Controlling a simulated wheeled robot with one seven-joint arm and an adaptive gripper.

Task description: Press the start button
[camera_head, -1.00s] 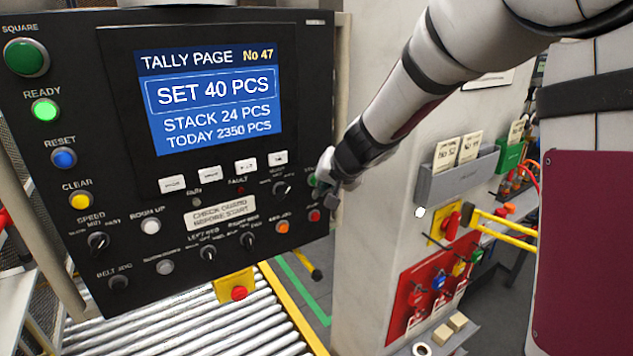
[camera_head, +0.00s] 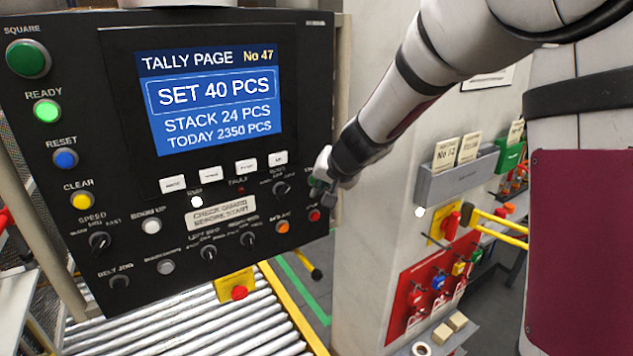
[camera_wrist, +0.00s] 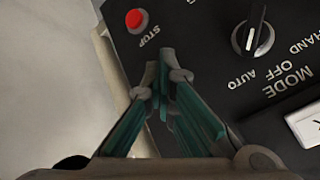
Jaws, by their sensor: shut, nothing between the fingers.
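The black control panel (camera_head: 80,235) fills the left of the head view. My gripper (camera_head: 319,182) is at its right edge, just above the red stop button (camera_head: 314,215). In the wrist view my gripper's fingertips (camera_wrist: 161,78) are together and empty, close to the panel face, beside the STOP label. The stop button (camera_wrist: 137,20) and the mode knob (camera_wrist: 252,38), pointing near AUTO, show there too. The start button is hidden behind my fingers; only a bit of its label shows in the head view. I cannot tell whether the fingertips touch it.
The screen (camera_head: 210,95) reads SET 40 PCS, STACK 24 PCS. The green READY light (camera_head: 47,111) is lit. A small lamp (camera_head: 196,202) below the screen glows white. A pillar (camera_head: 375,240) with card holders stands right of the panel. Rollers (camera_head: 190,330) lie below.

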